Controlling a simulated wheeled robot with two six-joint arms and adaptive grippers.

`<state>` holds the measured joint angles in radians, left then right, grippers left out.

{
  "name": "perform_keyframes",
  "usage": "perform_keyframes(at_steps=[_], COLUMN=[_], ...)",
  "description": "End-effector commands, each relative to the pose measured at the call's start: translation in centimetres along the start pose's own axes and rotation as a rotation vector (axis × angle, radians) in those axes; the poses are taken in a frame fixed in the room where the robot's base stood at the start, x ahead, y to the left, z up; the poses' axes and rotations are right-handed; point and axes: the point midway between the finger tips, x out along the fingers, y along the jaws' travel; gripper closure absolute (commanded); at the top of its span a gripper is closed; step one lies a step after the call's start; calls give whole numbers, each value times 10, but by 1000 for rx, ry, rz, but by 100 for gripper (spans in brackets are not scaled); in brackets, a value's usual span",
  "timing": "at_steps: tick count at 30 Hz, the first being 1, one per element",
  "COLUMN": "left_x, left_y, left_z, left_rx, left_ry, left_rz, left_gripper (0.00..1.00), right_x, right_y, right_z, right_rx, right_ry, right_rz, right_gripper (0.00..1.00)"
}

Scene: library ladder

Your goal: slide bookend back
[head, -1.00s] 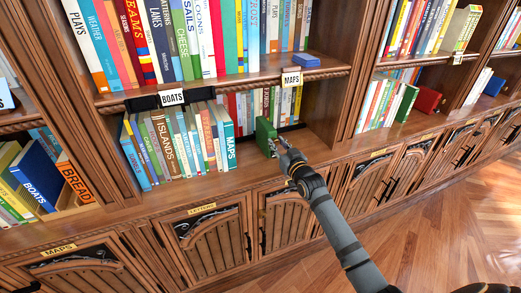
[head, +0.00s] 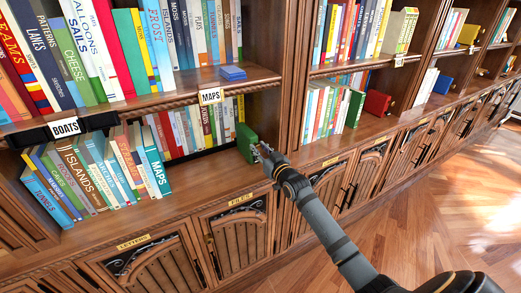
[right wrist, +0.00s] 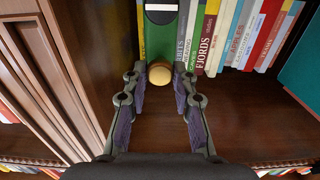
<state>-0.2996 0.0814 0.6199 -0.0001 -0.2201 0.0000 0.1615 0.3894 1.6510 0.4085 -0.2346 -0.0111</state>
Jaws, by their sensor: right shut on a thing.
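The green bookend (head: 246,143) stands on the lower shelf, at the right end of the back row of books (head: 195,125). In the right wrist view the bookend (right wrist: 160,42) is upright beside the books, with a round brass knob (right wrist: 160,74) on its front. My right gripper (head: 264,152) is at the bookend's front. My left gripper is not in view.
A front row of books (head: 100,170) leans at the left of the same shelf. A wooden upright (head: 290,100) stands close to the bookend's right. The upper shelf holds books and a blue book (head: 232,73). Bare shelf lies in front of the back row.

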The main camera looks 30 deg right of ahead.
Motion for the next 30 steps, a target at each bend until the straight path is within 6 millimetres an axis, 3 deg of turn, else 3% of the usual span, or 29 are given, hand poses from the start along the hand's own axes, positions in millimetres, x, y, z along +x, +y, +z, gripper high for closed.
perform_keyframes(at_steps=[6, 7, 11, 22, 30], left_x=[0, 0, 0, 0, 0], left_y=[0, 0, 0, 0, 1], left_z=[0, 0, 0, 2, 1], left_rx=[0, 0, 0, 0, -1], left_ry=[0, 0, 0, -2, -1], left_rz=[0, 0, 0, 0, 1], left_gripper=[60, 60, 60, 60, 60], right_x=[0, 0, 0, -5, -47], right_y=[0, 0, 0, 0, 0], right_z=[0, 0, 0, 1, 1], right_rx=[-2, -2, -2, -2, -8], right_ry=[-1, -1, -1, -3, -4], right_rz=[0, 0, 0, 0, -1], right_gripper=[100, 69, 51, 51, 51])
